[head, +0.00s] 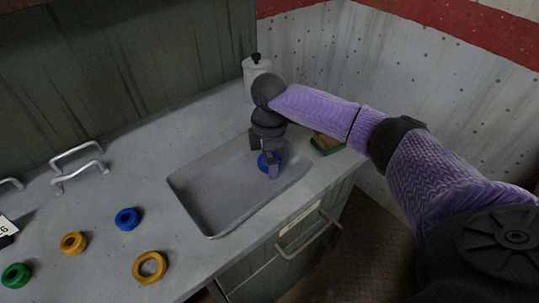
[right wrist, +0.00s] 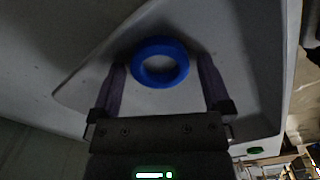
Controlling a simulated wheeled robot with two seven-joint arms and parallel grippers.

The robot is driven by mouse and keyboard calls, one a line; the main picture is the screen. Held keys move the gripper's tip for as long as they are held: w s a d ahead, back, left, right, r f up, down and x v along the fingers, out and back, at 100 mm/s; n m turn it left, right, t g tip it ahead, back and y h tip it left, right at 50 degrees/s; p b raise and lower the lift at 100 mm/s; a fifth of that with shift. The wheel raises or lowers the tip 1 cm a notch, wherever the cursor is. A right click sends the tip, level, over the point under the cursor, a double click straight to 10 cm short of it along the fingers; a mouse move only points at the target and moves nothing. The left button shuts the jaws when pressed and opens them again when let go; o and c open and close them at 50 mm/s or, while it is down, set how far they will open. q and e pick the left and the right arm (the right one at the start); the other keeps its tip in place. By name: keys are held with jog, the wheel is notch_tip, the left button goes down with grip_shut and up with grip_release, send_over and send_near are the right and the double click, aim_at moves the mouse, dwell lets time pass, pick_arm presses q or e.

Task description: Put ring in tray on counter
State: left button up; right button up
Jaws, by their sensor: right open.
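A blue ring (head: 262,163) is at the right end of the grey tray (head: 205,236), which is set on the counter. The ring appears to lie on the tray floor; exact contact is hard to tell. My right gripper (head: 268,167) points down over that end, its fingers partly hiding the ring. In the right wrist view the same blue ring (right wrist: 160,81) sits between the two spread fingertips, with a gap on each side. The right gripper is open and holds nothing. My left gripper is not in view.
On the counter left of the tray lie another blue ring (head: 119,219), a small yellow ring (head: 65,243), a larger yellow ring (head: 138,270) and a green ring (head: 6,276). A white canister (head: 255,75) stands behind. A brown-and-green block (head: 328,146) is right of the tray.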

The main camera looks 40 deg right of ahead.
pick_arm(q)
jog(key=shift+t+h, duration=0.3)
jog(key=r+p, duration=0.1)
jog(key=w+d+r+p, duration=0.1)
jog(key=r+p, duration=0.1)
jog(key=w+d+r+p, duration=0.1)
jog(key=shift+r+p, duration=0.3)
pick_arm(e)
notch_tip(320, 180, up, 12)
jog(key=shift+r, duration=0.15)
